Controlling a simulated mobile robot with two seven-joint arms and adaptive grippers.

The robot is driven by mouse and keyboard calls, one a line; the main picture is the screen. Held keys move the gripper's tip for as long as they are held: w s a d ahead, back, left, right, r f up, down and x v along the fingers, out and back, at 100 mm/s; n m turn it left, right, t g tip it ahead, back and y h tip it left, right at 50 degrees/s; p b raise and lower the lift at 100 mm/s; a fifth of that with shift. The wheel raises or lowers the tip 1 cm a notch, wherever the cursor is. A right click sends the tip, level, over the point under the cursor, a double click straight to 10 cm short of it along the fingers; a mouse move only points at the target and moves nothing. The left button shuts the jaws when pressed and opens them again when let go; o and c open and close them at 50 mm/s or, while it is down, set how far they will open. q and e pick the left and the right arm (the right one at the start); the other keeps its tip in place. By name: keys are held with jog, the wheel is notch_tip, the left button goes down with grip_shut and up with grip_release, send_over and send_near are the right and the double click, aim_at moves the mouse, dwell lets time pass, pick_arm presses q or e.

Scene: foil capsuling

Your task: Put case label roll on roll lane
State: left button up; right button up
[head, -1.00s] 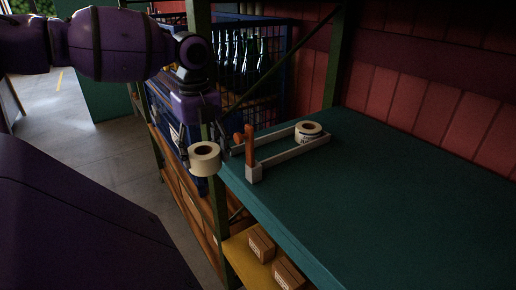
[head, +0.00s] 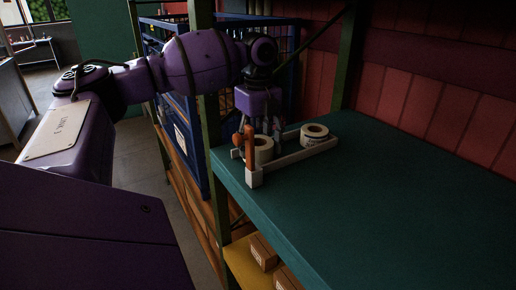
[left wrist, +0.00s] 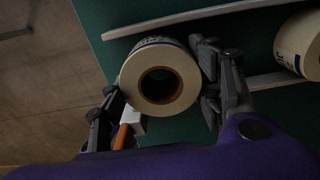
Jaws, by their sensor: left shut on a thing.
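The case label roll (head: 264,151), a white roll with a dark core, is held upright in my left gripper (head: 262,138) at the near left end of the roll lane (head: 300,158). In the left wrist view, the roll (left wrist: 184,97) sits between the two fingers of the left gripper (left wrist: 158,90), its open core facing the camera. The lane has pale low rails and an orange post (head: 249,142) on a white block, just in front of the roll. I cannot tell whether the roll touches the shelf. My right gripper is out of view.
A second label roll (head: 314,131) stands in the lane's far right end; it also shows in the left wrist view (left wrist: 302,42). The teal shelf top (head: 400,200) is clear to the right.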

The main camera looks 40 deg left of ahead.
pick_arm(q)
jog(key=shift+f, duration=0.7)
jog(key=o, duration=1.3)
jog(key=shift+f, duration=0.1)
notch_tip(320, 180, up, 8)
jog(key=shift+f, duration=0.15)
